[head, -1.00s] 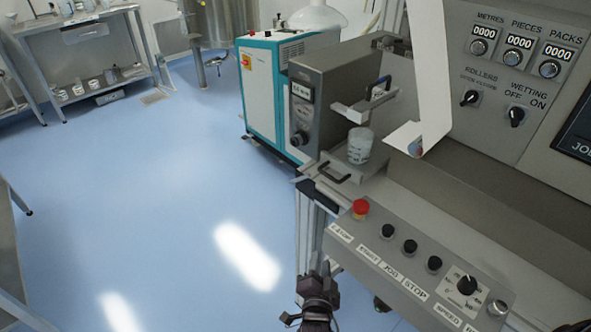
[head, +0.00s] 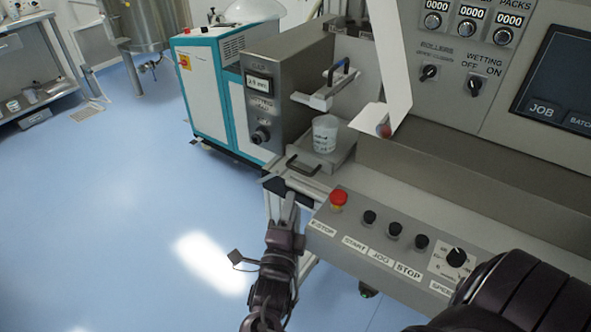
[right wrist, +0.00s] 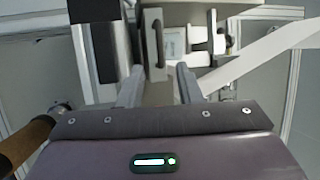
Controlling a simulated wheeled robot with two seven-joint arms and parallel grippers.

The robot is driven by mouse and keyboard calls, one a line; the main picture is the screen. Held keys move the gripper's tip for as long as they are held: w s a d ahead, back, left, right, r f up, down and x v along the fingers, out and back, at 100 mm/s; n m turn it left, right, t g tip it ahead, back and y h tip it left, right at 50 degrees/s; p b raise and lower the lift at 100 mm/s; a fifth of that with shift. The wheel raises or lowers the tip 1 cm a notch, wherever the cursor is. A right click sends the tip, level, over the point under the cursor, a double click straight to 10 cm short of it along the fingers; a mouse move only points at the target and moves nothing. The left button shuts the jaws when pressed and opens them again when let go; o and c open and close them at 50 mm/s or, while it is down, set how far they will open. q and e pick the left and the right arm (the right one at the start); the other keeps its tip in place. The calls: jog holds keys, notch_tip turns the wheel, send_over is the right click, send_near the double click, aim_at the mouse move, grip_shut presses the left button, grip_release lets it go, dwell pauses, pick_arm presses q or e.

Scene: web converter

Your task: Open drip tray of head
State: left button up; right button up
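The head (head: 290,85) is a grey box with a small display and a knob. The drip tray (head: 338,158) is a grey metal tray at its foot, with a dark bar handle (head: 305,168) on its front. A clear beaker (head: 325,135) stands on the tray. My right gripper (head: 288,203) is just below and in front of the handle, apart from it. In the right wrist view, its two fingers (right wrist: 160,78) are spread and empty, with the handle (right wrist: 155,38) ahead between them. My left gripper is not in view.
The control panel (head: 385,250) with a red stop button (head: 338,200) lies right of my right gripper. A white web strip (head: 392,60) hangs right of the beaker. A teal and white cabinet (head: 210,90) stands behind left. Blue floor (head: 120,210) is free at left.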

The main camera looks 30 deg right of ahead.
aim_at(300, 170)
jog(key=shift+p+x, duration=1.15)
jog(key=shift+x, duration=4.1)
grip_shut()
